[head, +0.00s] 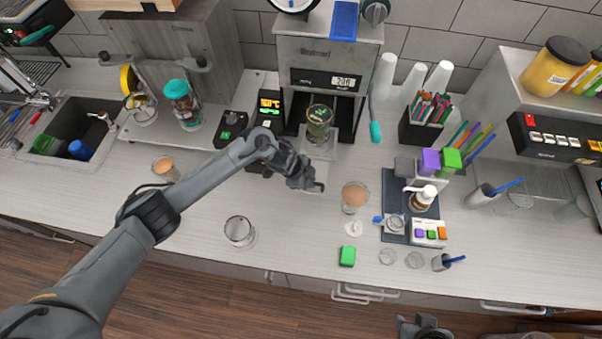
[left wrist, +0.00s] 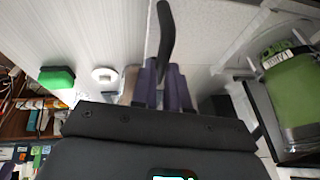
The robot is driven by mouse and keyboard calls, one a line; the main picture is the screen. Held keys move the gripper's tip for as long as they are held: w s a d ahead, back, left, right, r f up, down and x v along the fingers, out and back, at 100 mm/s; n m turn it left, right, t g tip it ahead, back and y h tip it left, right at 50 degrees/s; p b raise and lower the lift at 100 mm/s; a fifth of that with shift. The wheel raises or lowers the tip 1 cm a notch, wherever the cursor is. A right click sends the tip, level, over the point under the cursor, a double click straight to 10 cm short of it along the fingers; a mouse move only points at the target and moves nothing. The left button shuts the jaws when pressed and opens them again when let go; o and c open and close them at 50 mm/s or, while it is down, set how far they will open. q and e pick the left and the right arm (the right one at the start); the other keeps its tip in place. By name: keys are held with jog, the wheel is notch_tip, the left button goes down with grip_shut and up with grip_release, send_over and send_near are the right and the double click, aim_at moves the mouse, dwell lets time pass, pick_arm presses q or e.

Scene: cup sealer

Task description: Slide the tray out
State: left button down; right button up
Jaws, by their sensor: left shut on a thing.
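My left gripper (head: 314,186) is at the tray's front end, shut on a dark handle. In the left wrist view the fingers (left wrist: 165,88) close around this black, curved handle (left wrist: 165,35). What looks like my right gripper (head: 422,326) is at the bottom edge, partly cut off.
A brown-filled cup (head: 355,196) stands right of my left gripper, with a green block (head: 347,256) in front. A clear empty cup (head: 239,231) stands on the left. A dark mat (head: 396,205) holds a bottle and small items. The counter before the sealer is mostly clear.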

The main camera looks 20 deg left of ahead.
dwell(0.3)
pick_arm(q)
jog(key=c, duration=1.1)
grip_release()
jog(key=v, duration=1)
jog(key=shift+s+a+r, duration=0.15)
jog(key=shift+r, duration=0.15)
